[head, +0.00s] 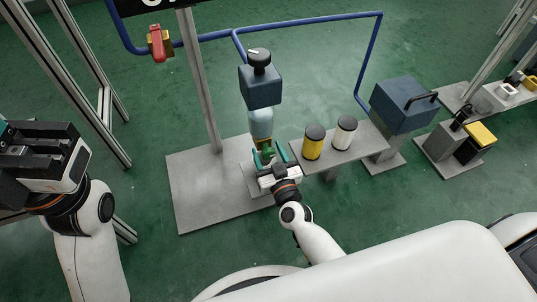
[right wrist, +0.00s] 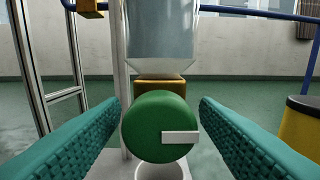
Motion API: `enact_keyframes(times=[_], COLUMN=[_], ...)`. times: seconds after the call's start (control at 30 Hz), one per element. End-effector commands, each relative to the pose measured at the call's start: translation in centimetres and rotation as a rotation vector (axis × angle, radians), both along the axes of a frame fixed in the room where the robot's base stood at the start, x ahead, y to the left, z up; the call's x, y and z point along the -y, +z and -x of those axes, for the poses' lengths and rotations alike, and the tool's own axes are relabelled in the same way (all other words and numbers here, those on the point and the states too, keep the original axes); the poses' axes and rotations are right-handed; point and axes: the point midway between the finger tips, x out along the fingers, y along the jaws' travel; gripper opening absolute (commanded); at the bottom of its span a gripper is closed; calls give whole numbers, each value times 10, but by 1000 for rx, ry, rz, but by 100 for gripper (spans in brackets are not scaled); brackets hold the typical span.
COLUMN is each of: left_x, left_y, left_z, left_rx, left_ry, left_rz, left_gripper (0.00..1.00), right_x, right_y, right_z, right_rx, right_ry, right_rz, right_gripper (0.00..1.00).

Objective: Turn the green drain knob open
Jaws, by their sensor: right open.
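The green drain knob (right wrist: 158,122) is a round disc with a white bar mark pointing right in the right wrist view. It sits under a clear bowl (right wrist: 161,38) with a brass-coloured block (right wrist: 166,87) behind the knob. In the head view the knob (head: 267,152) is small and partly hidden by my right gripper (head: 271,158). My right gripper is open, with one teal finger on each side of the knob and a visible gap to each. My left gripper (head: 40,155) is at the left edge of the head view; its fingertips are not clear.
A blue-grey filter head with a black knob (head: 259,60) stands above the bowl. A yellow canister (head: 313,142) and a white canister (head: 345,132) stand on a shelf to the right. A red-handled valve (head: 158,43) is on the blue pipe. A grey post (head: 199,85) rises from the base plate (head: 190,190).

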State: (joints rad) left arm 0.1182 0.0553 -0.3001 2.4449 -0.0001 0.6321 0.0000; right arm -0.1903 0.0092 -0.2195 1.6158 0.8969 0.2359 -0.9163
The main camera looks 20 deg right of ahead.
Motion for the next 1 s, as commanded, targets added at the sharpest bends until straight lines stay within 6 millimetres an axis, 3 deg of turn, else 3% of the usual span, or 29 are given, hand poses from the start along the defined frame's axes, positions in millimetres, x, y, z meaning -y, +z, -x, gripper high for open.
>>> enact_keyframes(times=[0.23, 0.5, 1.0], left_x=[0, 0, -1], left_y=[0, 0, 3], left_z=[0, 0, 1], left_rx=[0, 1, -9], left_ry=[0, 0, -3], left_rz=[0, 0, 7], left_gripper=[0, 0, 0], right_x=[0, 0, 0], right_y=[0, 0, 2], right_z=[-1, 0, 0], right_rx=[0, 0, -5], right_ry=[0, 0, 1], right_rz=[0, 0, -145], right_gripper=[56, 13, 13])
